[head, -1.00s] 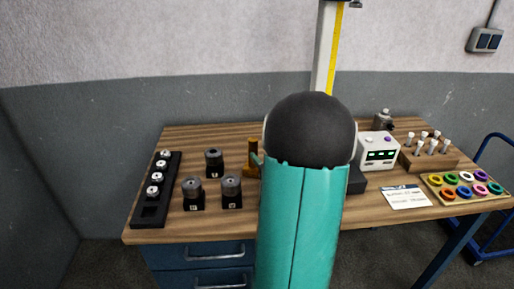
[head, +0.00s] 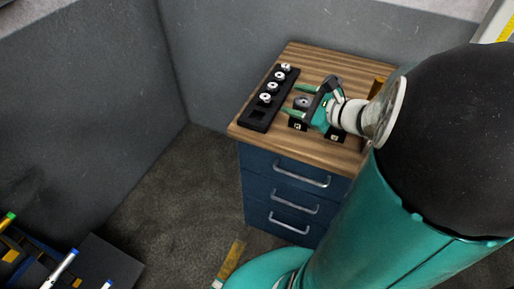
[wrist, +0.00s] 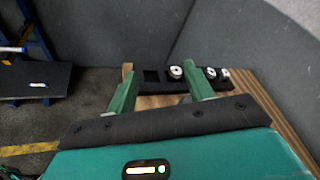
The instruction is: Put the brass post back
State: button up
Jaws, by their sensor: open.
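An upright brass-coloured post (head: 378,84) stands on the wooden bench top (head: 318,62) in the head view, largely hidden behind my arm. My gripper (head: 292,100) is open, its two green fingers pointing left over the bench, between the black blocks and the black rack. In the wrist view nothing shows between the fingers (wrist: 160,82) except the rack behind them. The black rack (head: 252,124) lies along the bench's left side. It holds several round silver-topped pieces (head: 272,86), and its near square pocket is empty. The empty pocket also shows in the wrist view (wrist: 152,76).
Small black blocks (head: 298,126) with grey cylinders stand under and beside my gripper, partly covered. Blue drawers (head: 288,180) with handles are below the bench. Walls close off the back and left. Bare floor (head: 165,185) lies left of the bench. A dark platform (head: 110,265) is at the lower left.

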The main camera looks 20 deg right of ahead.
jog(key=s+a+n+g, duration=0.4)
jog(key=a+n, duration=0.3)
jog(key=a, duration=0.1)
jog(key=s+a+n+g, duration=0.3)
jog(key=a+n+g, duration=0.1)
jog(key=a+n, duration=0.4)
jog(key=s+a+r+n+h, duration=0.1)
jog(key=s+r+n+h, duration=0.2)
jog(key=n, duration=0.7)
jog(key=s+h, duration=0.2)
jog(key=s, duration=0.1)
jog(key=shift+a+h, duration=0.25)
jog(key=shift+h, duration=0.15)
